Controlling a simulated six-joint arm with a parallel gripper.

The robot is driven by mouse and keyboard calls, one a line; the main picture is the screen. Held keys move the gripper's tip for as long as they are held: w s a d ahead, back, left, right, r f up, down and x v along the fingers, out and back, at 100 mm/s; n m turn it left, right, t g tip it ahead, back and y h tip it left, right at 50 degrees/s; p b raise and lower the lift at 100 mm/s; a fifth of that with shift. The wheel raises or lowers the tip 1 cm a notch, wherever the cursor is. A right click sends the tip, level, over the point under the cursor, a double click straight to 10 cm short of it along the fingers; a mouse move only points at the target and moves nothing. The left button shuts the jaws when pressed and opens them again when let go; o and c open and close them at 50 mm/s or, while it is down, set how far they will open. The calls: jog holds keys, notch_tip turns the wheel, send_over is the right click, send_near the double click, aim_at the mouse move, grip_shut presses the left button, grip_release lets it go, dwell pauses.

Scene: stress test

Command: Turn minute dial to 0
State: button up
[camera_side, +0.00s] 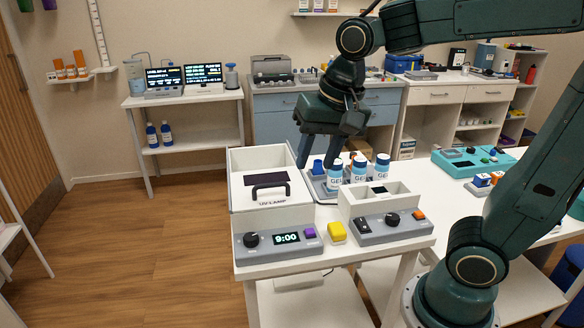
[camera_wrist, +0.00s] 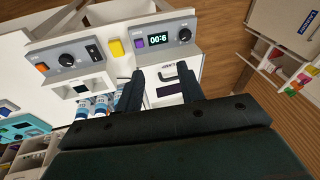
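A grey control panel (camera_side: 279,239) is on the front of the white UV lamp box. It has a black round dial (camera_side: 251,240), a display reading 9:00 (camera_side: 286,238) and a purple button (camera_side: 310,233). In the wrist view the panel is upside down, with the dial (camera_wrist: 185,34) right of the display (camera_wrist: 159,40). The pointer's exact setting is too small to read. My gripper (camera_side: 316,165) is behind the panel, above the back right of the lamp box. Its two fingers are apart, with nothing held between them in the wrist view (camera_wrist: 160,70).
The lamp box has a black handle (camera_side: 270,190). A yellow block (camera_side: 337,232) sits between the panel and a second device (camera_side: 392,226) with its own black dial. Several white bottles with blue caps (camera_side: 359,168) stand close to my gripper's right.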

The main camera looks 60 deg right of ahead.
jog(key=w+a+f+m+g, duration=0.1)
jog(key=w+a+f+m, duration=0.1)
jog(key=w+m, duration=0.4)
jog(key=m+g, duration=0.2)
jog(key=m, duration=0.2)
send_over(251, 237)
jog(key=shift+w+f, duration=0.1)
jog(key=shift+f, duration=2.7)
jog(key=shift+f, duration=0.15)
notch_tip(251, 237, down, 14)
jog(key=shift+r, duration=0.25)
jog(key=c, duration=0.7)
